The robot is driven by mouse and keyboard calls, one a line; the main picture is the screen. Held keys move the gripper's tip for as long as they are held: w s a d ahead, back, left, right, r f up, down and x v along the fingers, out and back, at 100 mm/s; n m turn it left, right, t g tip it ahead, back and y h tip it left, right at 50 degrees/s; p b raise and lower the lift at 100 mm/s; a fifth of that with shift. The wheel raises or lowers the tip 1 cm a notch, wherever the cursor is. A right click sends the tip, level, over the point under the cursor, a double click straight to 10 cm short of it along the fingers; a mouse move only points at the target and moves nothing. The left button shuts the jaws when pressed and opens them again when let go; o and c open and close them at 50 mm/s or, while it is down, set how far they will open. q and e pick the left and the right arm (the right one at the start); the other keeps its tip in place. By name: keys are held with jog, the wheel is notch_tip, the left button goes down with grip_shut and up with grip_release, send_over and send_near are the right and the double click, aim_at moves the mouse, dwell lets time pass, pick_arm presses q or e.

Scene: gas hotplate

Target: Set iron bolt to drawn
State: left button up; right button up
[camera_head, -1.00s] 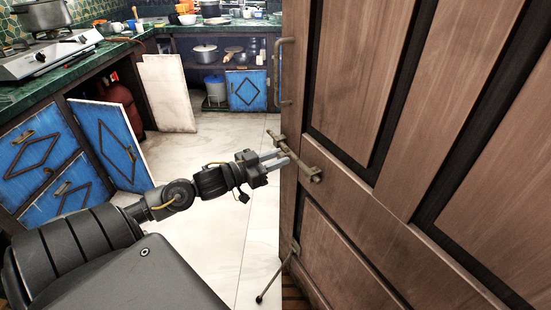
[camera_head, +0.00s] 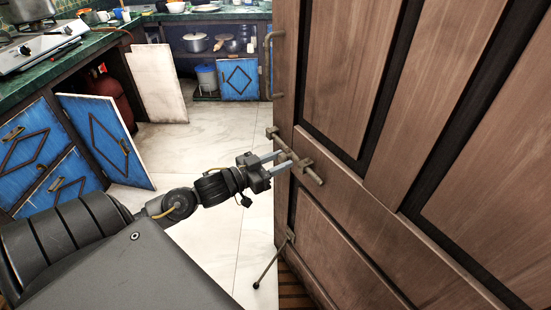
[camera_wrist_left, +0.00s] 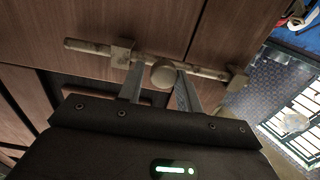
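The iron bolt (camera_head: 313,175) is mounted on the brown wooden door, a rod running through brackets. In the left wrist view the rod (camera_wrist_left: 90,46) sticks well out past the left bracket (camera_wrist_left: 122,53) and reaches to about the right bracket (camera_wrist_left: 237,79). Its round knob (camera_wrist_left: 163,74) lies between the fingers of my left gripper (camera_wrist_left: 160,82), with some space visible at the sides. My left gripper (camera_head: 282,159) is open at the bolt; whether a finger touches the knob I cannot tell. My right gripper is not in view.
The door (camera_head: 350,215) fills the right side, with a pull handle (camera_head: 270,65) above the bolt and a thin metal stay (camera_head: 270,262) below. Blue cabinets (camera_head: 105,140) with one door open and a gas hotplate (camera_head: 40,45) stand at left. The tiled floor between is clear.

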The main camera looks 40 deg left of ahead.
pick_arm(q)
jog(key=o, duration=0.3)
jog(key=shift+d, duration=0.15)
jog(key=shift+s+a, duration=0.2)
jog(key=shift+s, duration=0.1)
jog(key=v, duration=1)
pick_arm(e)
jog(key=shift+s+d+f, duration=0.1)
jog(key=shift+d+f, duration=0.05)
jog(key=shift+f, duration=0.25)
pick_arm(q)
jog(key=shift+s, duration=0.1)
